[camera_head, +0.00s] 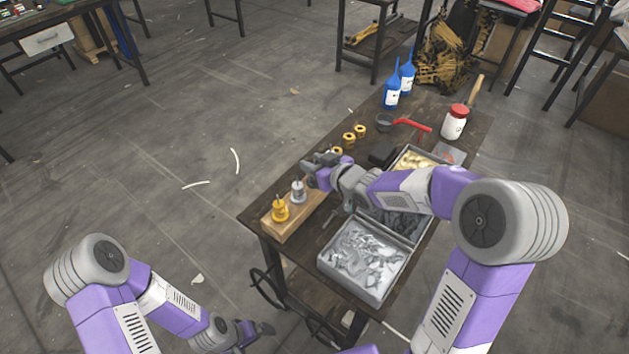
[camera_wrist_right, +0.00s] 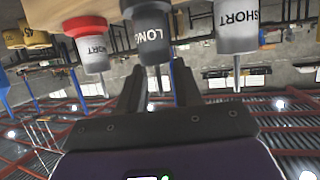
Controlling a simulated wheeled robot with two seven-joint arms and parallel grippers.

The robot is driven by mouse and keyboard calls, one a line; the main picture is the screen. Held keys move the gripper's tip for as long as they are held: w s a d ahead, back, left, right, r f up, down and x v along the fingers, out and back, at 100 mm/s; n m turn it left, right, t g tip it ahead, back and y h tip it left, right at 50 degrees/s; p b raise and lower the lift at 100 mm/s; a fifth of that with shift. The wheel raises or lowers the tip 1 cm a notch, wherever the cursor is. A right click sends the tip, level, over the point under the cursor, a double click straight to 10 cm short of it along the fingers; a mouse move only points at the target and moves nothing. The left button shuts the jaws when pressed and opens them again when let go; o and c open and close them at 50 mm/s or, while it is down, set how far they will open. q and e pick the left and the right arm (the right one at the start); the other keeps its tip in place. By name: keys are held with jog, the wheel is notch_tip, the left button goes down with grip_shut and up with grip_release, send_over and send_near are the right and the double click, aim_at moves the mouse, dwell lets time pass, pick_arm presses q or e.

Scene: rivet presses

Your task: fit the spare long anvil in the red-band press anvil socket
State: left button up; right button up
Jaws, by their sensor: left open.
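A dark part marked LONG (camera_wrist_right: 150,32) with a thin pin is at my right fingertips in the right wrist view. My right gripper (camera_wrist_right: 157,75) has a finger on either side of its pin end; whether they press on it is unclear. In the head view this gripper (camera_head: 314,168) is over the far end of a wooden block (camera_head: 305,213) and hides what is there. A part marked SHORT with a red band (camera_wrist_right: 85,27) is left of the LONG part. A grey part marked SHORT (camera_wrist_right: 237,28) is to its right. My left gripper (camera_head: 262,332) is open, low beside the bench.
A yellow-based part (camera_head: 280,209) and a grey one (camera_head: 298,191) stand on the block. Brass cylinders (camera_head: 348,138) are behind. An open metal case (camera_head: 362,262) fills the near bench. Blue bottles (camera_head: 391,94) and a red-lidded jar (camera_head: 454,122) stand at the back.

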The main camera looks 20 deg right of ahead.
grip_shut()
dwell(1.4)
